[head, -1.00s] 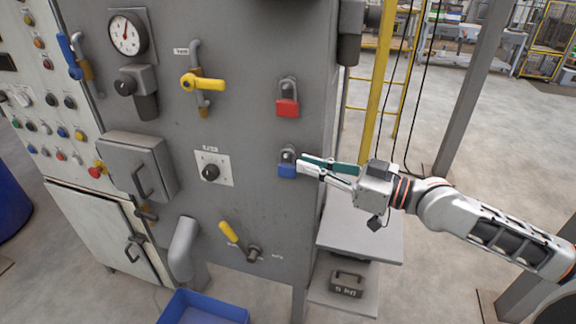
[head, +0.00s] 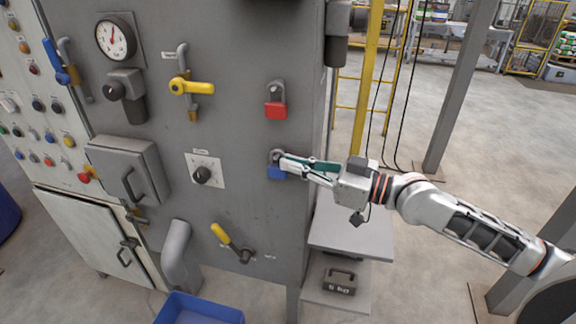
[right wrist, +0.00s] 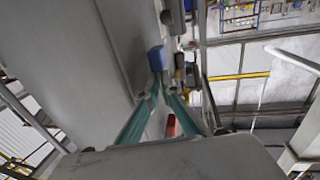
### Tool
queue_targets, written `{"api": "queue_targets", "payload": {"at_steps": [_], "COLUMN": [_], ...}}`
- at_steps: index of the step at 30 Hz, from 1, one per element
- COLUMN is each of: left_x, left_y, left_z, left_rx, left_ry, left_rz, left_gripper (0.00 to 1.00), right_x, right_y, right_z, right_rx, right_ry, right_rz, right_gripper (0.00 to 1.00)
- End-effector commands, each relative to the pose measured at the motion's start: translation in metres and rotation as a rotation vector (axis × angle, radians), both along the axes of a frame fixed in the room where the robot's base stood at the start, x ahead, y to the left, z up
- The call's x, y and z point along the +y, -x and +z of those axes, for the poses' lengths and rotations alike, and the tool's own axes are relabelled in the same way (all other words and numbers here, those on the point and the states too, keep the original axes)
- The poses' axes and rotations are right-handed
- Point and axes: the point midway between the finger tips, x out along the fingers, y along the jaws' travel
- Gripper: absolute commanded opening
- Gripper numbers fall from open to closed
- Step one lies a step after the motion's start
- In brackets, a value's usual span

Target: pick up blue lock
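The blue lock (head: 276,172) hangs by its shackle from a grey hasp on the right part of the machine's front panel. My right gripper (head: 284,161) comes in from the right. Its tips are at the upper part of the lock and cover some of it. In the right wrist view, the teal-padded fingers (right wrist: 157,87) draw together at the shackle side of the blue lock (right wrist: 156,59), and they look closed on it. The exact contact is small and partly hidden. My left gripper is not in view.
A red lock (head: 275,109) hangs above the blue one. A yellow valve handle (head: 191,87) and a black knob (head: 202,175) are to the left. A blue bin (head: 200,308) stands below, and a grey shelf (head: 352,235) sits low at right. Open floor lies beyond.

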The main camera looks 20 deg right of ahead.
Motion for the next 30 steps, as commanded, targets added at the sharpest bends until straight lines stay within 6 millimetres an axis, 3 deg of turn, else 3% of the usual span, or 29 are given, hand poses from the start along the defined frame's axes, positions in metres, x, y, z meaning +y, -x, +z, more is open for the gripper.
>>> {"api": "queue_targets", "payload": {"at_steps": [6, 11, 17, 24, 30], "left_x": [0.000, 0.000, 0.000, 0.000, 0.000], "left_y": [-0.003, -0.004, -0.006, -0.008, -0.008], "left_z": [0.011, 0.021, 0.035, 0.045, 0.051], "left_rx": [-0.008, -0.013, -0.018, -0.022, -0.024], "left_ry": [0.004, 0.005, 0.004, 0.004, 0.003], "left_rz": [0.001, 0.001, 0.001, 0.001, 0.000], "left_gripper": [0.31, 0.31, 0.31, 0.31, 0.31], "right_x": [0.001, 0.013, 0.035, 0.070, 0.090], "right_y": [0.001, 0.019, 0.051, 0.103, 0.133], "right_z": [0.019, 0.017, 0.018, 0.017, 0.016], "right_rx": [-0.004, -0.001, 0.001, 0.001, 0.001], "right_ry": [0.001, -0.002, -0.006, -0.008, -0.003], "right_rz": [0.001, 0.003, 0.002, 0.000, 0.000], "right_gripper": [0.00, 0.00, 0.00, 0.00, 0.00]}}
